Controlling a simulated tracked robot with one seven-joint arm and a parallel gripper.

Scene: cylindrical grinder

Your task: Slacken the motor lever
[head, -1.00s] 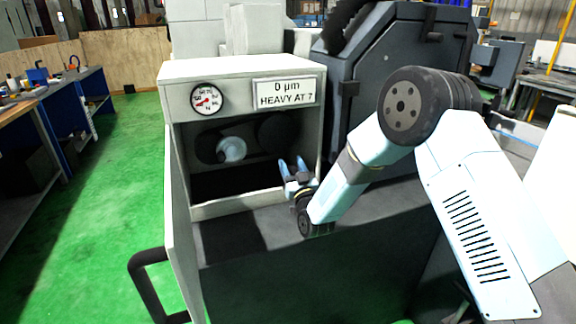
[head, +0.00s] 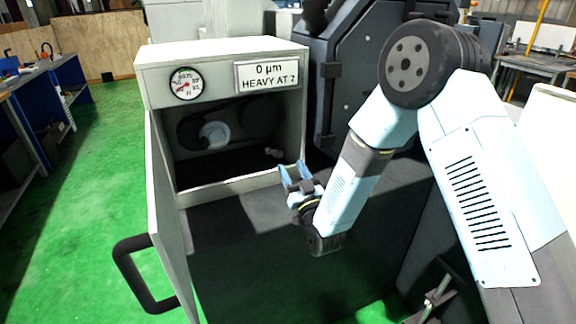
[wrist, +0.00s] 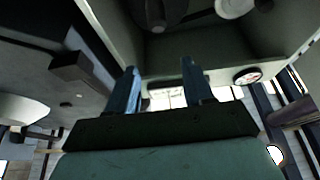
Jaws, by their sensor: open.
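The grey cabinet (head: 222,48) stands open, with dark round pulleys and a pale hub (head: 214,135) inside. A small pale piece (head: 273,152) low at the right inside may be the motor lever's end; I cannot tell for sure. In the wrist view, a dark rod-like part (wrist: 155,14) at the top edge may be the same lever. My gripper (head: 294,171) is open and empty, its blue fingers pointing up in front of the cabinet's lower right corner, apart from the lever. Both fingers show in the wrist view (wrist: 158,70).
A dial gauge (head: 187,84) and a sign (head: 266,76) reading "0 µm HEAVY AT 7" are on the cabinet front. The cabinet door (head: 160,220) hangs open at left with a black handle (head: 135,275). A dark machine housing (head: 350,80) stands close at right.

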